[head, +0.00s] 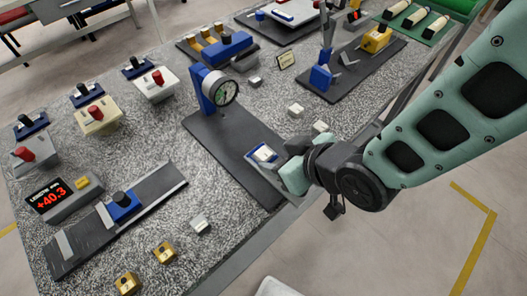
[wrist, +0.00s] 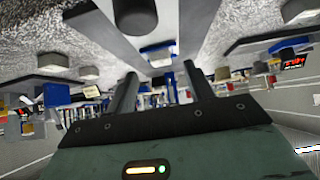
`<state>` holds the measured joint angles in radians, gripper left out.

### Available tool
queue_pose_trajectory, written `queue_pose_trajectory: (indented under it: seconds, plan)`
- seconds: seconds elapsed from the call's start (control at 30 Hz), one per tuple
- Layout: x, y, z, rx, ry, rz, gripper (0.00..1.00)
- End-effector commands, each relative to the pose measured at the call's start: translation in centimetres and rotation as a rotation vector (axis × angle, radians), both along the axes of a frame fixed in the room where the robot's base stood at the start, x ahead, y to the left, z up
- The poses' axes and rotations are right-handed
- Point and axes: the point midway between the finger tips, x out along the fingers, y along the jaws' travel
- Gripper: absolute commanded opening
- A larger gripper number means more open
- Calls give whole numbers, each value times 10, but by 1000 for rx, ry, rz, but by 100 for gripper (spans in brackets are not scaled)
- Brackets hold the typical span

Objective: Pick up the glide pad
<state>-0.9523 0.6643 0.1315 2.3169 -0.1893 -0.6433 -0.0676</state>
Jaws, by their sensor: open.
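No object carries a readable glide pad label. The likeliest candidate is a small white-topped blue pad (head: 264,154), on the dark base plate of the dial gauge stand. A pale block with a blue edge, perhaps the same pad, shows in the wrist view (wrist: 157,53), beyond and between the fingertips. My gripper (head: 287,160) is just right of the pad in the head view, low over the plate's near right part. In the wrist view my gripper (wrist: 159,80) has its two fingers apart, with nothing held between them. Whether a finger touches the pad cannot be told.
The dial gauge (head: 226,93) stands on a blue post behind the pad. Small pale blocks (head: 296,110) lie nearby on the speckled table. A slide rail (head: 122,205) and a red readout (head: 50,196) are at left. The table's front edge runs below my gripper.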

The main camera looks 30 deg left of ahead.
Motion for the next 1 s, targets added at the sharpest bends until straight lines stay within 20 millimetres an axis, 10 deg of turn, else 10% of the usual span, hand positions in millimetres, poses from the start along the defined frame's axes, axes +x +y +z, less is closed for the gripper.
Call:
queue_pose_trajectory:
  seconds: [0.6, 0.8, 1.0]
  plan:
    - [8, 32, -27, 0, 1, -1, 53]
    - [8, 32, -27, 0, 1, -1, 5]
    - [8, 32, -27, 0, 1, -1, 1]
